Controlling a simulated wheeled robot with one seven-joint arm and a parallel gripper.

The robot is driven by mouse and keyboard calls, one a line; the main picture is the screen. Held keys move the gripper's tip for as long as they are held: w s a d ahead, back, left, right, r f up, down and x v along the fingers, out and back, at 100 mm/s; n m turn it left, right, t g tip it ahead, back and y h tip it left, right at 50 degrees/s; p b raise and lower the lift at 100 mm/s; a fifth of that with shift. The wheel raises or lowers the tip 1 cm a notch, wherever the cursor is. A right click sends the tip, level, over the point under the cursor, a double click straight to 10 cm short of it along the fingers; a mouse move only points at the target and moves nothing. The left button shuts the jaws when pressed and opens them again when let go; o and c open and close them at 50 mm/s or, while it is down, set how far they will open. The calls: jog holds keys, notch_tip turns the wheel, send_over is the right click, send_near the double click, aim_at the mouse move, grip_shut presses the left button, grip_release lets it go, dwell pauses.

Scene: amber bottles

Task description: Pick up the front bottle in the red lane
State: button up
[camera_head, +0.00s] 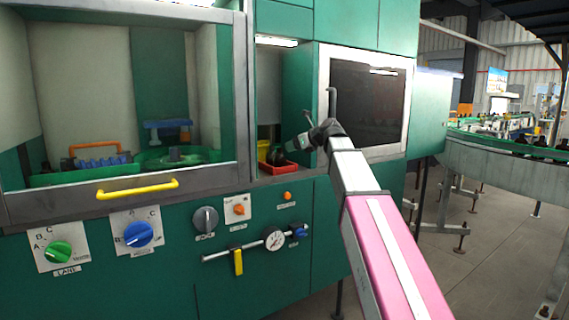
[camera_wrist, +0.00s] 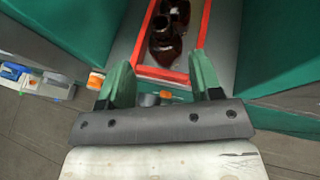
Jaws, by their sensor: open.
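The red lane (camera_wrist: 207,22) is a narrow tray with a red rim. In the wrist view it holds dark amber bottles in a row: the front bottle (camera_wrist: 165,48) near the red end wall and another bottle (camera_wrist: 178,12) behind it. My gripper (camera_wrist: 161,62) is open, its two green fingers apart at the lane's near end. The front bottle shows beyond and between the fingertips; I see no grip on it. In the head view my gripper (camera_head: 303,141) reaches into the narrow bay above the red lane (camera_head: 286,171), hiding part of the bottles.
Green cabinet walls flank the bay, with a dark-windowed door (camera_head: 368,100) to the right. Knobs and a gauge (camera_head: 275,239) sit on the panel below. An orange knob (camera_wrist: 96,81) shows at left in the wrist view.

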aim_at(280, 160)
jog(key=x, duration=1)
jog(key=shift+w+a+r, duration=0.2)
jog(key=shift+w+r, duration=0.05)
jog(key=shift+w, duration=0.1)
jog(key=c, duration=1)
